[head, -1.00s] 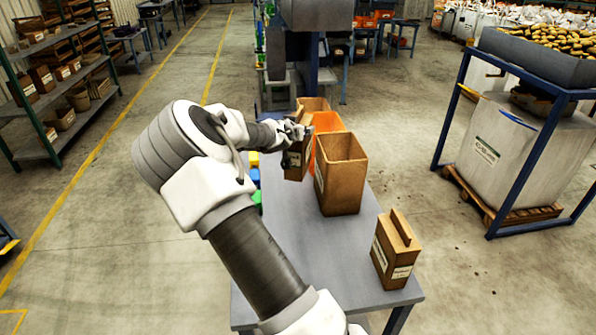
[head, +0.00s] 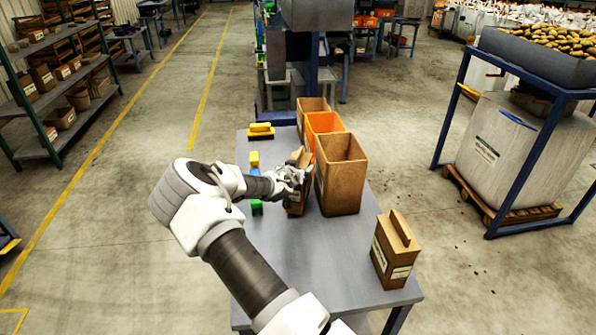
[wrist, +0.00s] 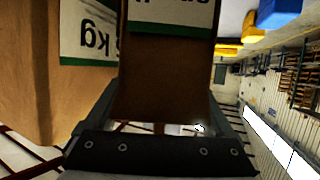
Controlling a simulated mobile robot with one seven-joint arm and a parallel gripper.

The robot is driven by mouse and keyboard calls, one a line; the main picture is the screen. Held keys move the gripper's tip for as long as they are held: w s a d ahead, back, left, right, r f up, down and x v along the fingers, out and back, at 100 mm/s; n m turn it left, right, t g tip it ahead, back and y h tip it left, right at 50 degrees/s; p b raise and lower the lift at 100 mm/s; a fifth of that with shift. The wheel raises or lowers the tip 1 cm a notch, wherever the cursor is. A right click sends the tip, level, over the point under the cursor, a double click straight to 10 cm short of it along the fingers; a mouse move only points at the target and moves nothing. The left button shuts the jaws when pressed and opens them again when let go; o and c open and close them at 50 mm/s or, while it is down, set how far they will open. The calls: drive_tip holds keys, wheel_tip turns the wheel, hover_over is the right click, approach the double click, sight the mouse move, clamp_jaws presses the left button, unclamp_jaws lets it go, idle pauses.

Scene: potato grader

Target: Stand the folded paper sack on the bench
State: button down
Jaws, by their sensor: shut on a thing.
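My gripper (head: 297,178) is shut on a brown paper sack (head: 297,207) with a white label, held by its upper part over the bench (head: 290,250). The sack looks roughly upright, close to the left side of a tall open brown sack (head: 343,185). I cannot tell whether its bottom touches the bench. In the wrist view the held sack (wrist: 165,75) fills the middle between the fingers, its label partly cut off. Another folded-top brown sack (head: 393,258) stands upright at the bench's near right corner.
An orange container (head: 322,123) and another brown sack (head: 311,104) stand behind the tall sack. Yellow, blue and green items (head: 256,207) lie along the bench's left edge, with a yellow-and-black item (head: 261,131) at the far left. The bench's near middle is clear.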

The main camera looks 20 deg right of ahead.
drive_tip(key=shift+f, duration=0.7)
unclamp_jaws()
drive_tip(key=shift+f, duration=0.1)
drive_tip(key=s+a+r+n+g+y, duration=0.1)
drive_tip(key=s+a+r+y, duration=0.2)
drive_tip(key=s+a+r, duration=0.45)
drive_tip(key=s+a+r+n+g+y, duration=0.1)
drive_tip(key=s+a+r+g+y, duration=0.3)
drive_tip(key=s, duration=0.7)
drive_tip(key=s+a+r+n+t+y, duration=0.1)
drive_tip(key=s+a+r+y, duration=0.1)
drive_tip(key=s+a+r, duration=0.6)
drive_tip(key=s+a+r+n, duration=0.1)
drive_tip(key=s+r+n, duration=0.1)
drive_tip(key=s, duration=0.7)
drive_tip(key=s+r+n+g, duration=0.1)
drive_tip(key=s+r, duration=0.3)
drive_tip(key=s, duration=0.5)
drive_tip(key=shift+s+a+r+n+b, duration=0.2)
drive_tip(key=shift+s+a+n+b, duration=0.2)
drive_tip(key=shift+n, duration=0.5)
